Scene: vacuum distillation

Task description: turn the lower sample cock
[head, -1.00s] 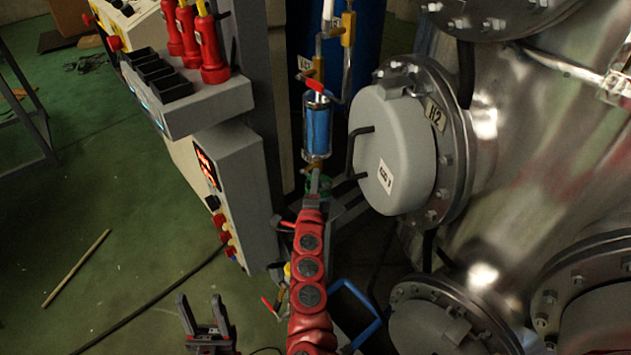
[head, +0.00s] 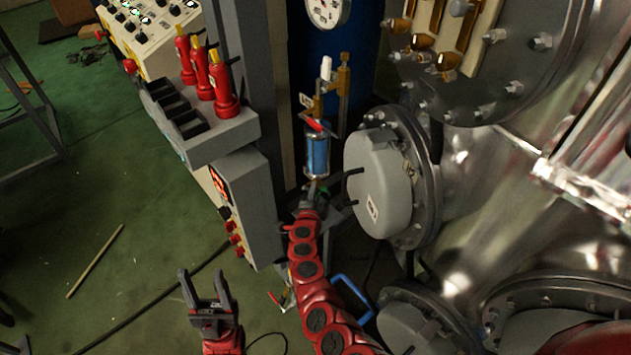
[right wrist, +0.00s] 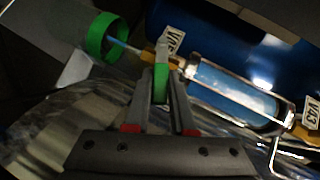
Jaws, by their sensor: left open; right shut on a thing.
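The sample cylinder (head: 318,152) with blue liquid stands upright in the head view, with the red-handled upper cock (head: 314,125) above it. It lies slanted in the right wrist view (right wrist: 230,92). My right gripper (head: 313,187) is at the cylinder's lower end. In the right wrist view my right gripper (right wrist: 161,75) is shut on the green handle (right wrist: 160,86) of the lower sample cock, beside a brass fitting (right wrist: 162,53) and a white tag. The lower cock is mostly hidden in the head view. My left gripper (head: 205,276) is open and empty over the floor.
A grey round cover (head: 378,185) on the metal vessel stands close right of the cylinder. A grey control box (head: 240,205) and red torches (head: 222,82) are at left. A green ring (right wrist: 108,38) lies below the cock. Floor at left is mostly clear.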

